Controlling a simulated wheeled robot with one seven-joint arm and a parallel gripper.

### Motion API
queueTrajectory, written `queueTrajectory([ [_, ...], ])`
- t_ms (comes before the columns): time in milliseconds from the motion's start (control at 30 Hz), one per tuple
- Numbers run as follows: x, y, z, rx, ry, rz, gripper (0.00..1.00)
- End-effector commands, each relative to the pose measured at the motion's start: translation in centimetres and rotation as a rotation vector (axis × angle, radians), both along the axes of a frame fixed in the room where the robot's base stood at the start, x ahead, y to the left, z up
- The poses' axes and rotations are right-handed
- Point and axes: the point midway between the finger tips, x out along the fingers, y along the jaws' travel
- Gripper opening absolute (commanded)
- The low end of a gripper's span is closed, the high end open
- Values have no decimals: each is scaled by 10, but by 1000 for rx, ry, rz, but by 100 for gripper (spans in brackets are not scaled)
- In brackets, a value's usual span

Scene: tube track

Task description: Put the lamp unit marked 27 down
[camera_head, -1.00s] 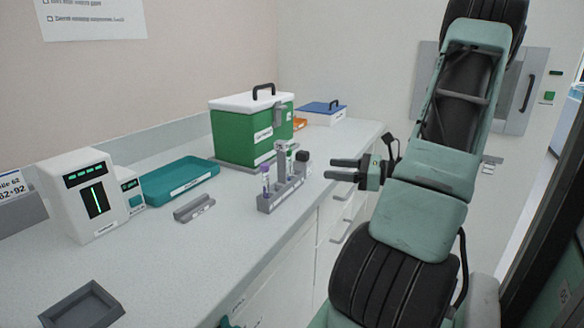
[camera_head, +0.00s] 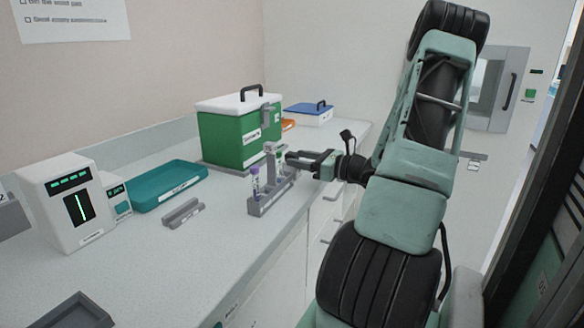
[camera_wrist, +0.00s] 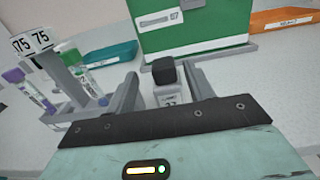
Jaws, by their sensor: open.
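A small grey unit with a black top (camera_wrist: 165,72) stands between my gripper's fingers in the wrist view. A white label on its front is partly hidden and its number cannot be read for sure; it may be the lamp unit marked 27. My gripper (camera_wrist: 160,88) is open, with one finger on each side of the unit. In the head view my gripper (camera_head: 292,160) reaches level over the right end of the grey tube rack (camera_head: 262,207), and its fingers hide the unit there.
The rack holds capped tubes, one purple (camera_wrist: 20,82), beside a post marked 75 (camera_wrist: 40,38). A green box (camera_head: 228,135) stands behind. A teal tray (camera_head: 170,185), a small grey holder (camera_head: 183,213) and a white device (camera_head: 65,205) are at left. Counter space between them is clear.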

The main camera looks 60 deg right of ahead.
Motion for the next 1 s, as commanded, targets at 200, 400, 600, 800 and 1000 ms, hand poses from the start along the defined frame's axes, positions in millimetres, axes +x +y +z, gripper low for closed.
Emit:
queueTrajectory([
  [200, 27, -2, 1, 0, -2, 3, 53],
  [400, 50, -1, 0, 0, 0, 2, 53],
  [600, 53, -1, 0, 0, 1, 0, 53],
  [800, 52, -1, 0, 0, 0, 0, 17],
  [1000, 52, -1, 0, -1, 0, 0, 0],
])
